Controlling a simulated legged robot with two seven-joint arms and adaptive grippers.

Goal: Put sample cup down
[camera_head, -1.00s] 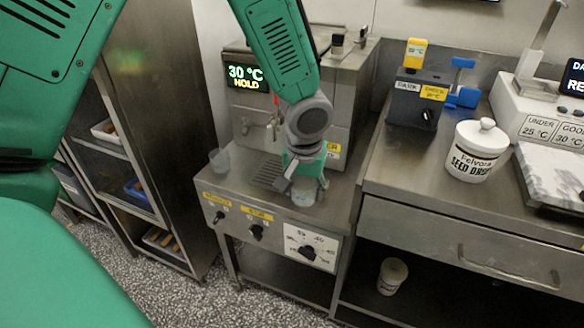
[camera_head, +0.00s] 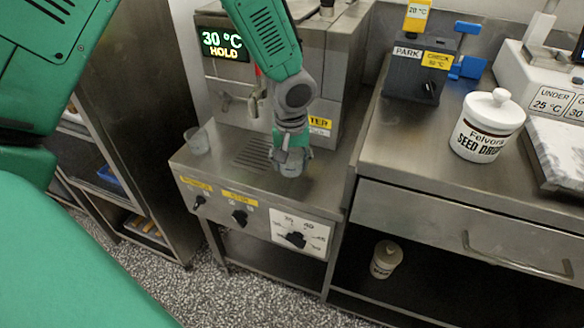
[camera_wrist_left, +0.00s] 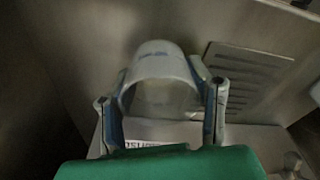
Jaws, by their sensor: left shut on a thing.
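My left gripper (camera_head: 292,158) is shut on a clear sample cup (camera_head: 290,166) at the front of the steel machine, to the right of the drip grille. The left wrist view shows the cup (camera_wrist_left: 160,78) between the two fingers (camera_wrist_left: 163,100), with dark marking on its wall. In the head view the fingers hide much of the cup. I cannot tell whether its base touches the steel deck (camera_head: 325,180). My right gripper is not in view.
A second clear cup (camera_head: 196,140) stands on the deck's left end. Right are the steel counter (camera_head: 400,150), a white seed jar (camera_head: 487,127) and a black block (camera_head: 416,80). A lidded pot (camera_head: 386,260) sits below.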

